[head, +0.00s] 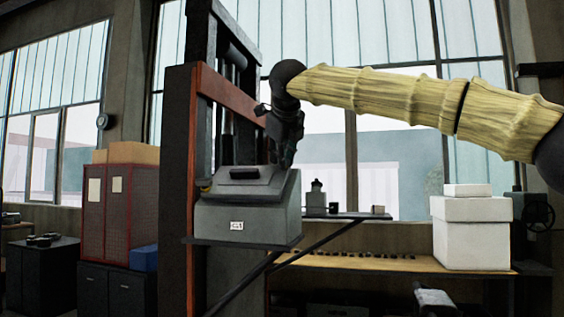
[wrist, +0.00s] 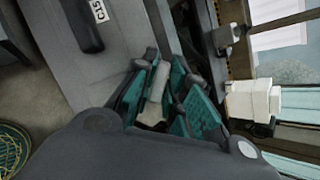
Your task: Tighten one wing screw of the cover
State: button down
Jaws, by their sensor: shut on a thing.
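A grey housing (head: 248,219) with a sloped grey cover (head: 236,188) stands on a dark shelf in the head view. The cover also shows in the wrist view (wrist: 115,45), with a black handle (wrist: 80,25) on it. My gripper (head: 288,158) reaches down at the cover's right edge. In the wrist view its teal-padded fingers (wrist: 163,98) are shut on a pale grey piece, seemingly the wing screw (wrist: 156,88). The fingers and palm hide part of the screw, and its seat cannot be made out.
A red-and-dark upright frame (head: 215,95) rises directly behind the housing. A narrow shelf (head: 345,216) with small parts extends to its right. White boxes (head: 472,232) stand on a wooden bench (head: 400,264). A red cabinet (head: 108,205) stands at left.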

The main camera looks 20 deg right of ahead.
jog(key=shift+a+f+m+h+b, duration=0.1)
jog(key=shift+f+m+h+b, duration=0.35)
jog(key=shift+m+b, duration=0.5)
jog(key=shift+r+m+h+b, duration=0.35)
jog(key=shift+m+b, duration=0.1)
jog(key=shift+m, duration=0.5)
jog(key=shift+f, duration=0.2)
jog(key=shift+f+m+h+b, duration=0.15)
jog(key=shift+m+h+b, duration=0.15)
jog(key=shift+m+b, duration=0.75)
jog(key=shift+m+h+b, duration=0.4)
jog(key=shift+m+b, duration=0.4)
jog(key=shift+m, duration=0.15)
jog(key=shift+r+m, duration=0.25)
jog(key=shift+m, duration=0.35)
jog(key=shift+f, duration=0.1)
